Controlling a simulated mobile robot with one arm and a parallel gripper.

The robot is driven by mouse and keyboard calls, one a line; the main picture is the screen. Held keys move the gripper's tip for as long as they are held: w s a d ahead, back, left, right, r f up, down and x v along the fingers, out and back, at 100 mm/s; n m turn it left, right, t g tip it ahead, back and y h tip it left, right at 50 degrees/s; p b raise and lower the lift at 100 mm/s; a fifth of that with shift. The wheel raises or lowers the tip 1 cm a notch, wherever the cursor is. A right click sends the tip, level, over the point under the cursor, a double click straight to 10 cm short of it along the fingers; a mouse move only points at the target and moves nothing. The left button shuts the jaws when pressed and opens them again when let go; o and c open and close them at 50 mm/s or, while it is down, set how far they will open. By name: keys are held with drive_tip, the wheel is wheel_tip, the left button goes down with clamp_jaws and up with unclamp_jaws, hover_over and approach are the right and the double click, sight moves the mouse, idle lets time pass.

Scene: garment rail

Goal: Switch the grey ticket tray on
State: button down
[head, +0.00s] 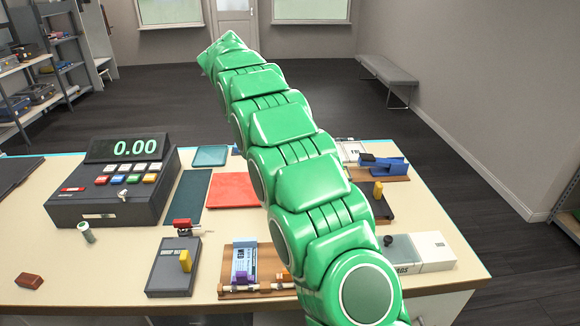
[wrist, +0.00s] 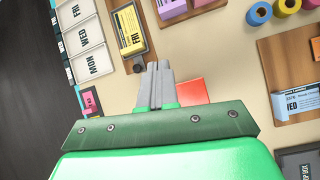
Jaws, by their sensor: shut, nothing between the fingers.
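I cannot tell for sure which thing is the grey ticket tray. In the head view a dark grey box (head: 172,272) with a yellow upright piece (head: 185,261) stands at the front of the counter. To its right is a wooden tray (head: 288,291) holding a pale blue ticket block (head: 243,262). In the wrist view my gripper (wrist: 159,66) is shut and empty. Its tips show beside a dark knob (wrist: 138,67) below a yellow FRI block (wrist: 129,30). In the head view my green arm hides the gripper. No switch is clearly readable.
A cash register (head: 115,180) stands at the counter's left, with a red mat (head: 232,190) beside it. A white box (head: 430,252) sits at the right. In the wrist view, day cards (wrist: 88,35) lie left and tape rolls (wrist: 258,14) at top right.

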drive_tip(key=w+a+f+n+h, duration=0.1)
drive_tip(key=w+a+f+n, duration=0.2)
drive_tip(key=w+a+f, duration=0.4)
drive_tip(key=shift+a+f+n+t, duration=0.35)
drive_tip(key=shift+a+n+t, duration=0.05)
drive_tip(key=shift+a, duration=0.7)
drive_tip(key=shift+d, duration=0.1)
drive_tip(key=shift+x, duration=2.45)
drive_tip(key=x, duration=0.4)
drive_tip(key=d+x, duration=0.1)
drive_tip(key=x, duration=0.1)
drive_tip(key=shift+d+r, duration=0.2)
drive_tip(key=shift+w+d+f, duration=0.15)
drive_tip(key=shift+w+d, duration=0.1)
drive_tip(key=shift+d, duration=0.7)
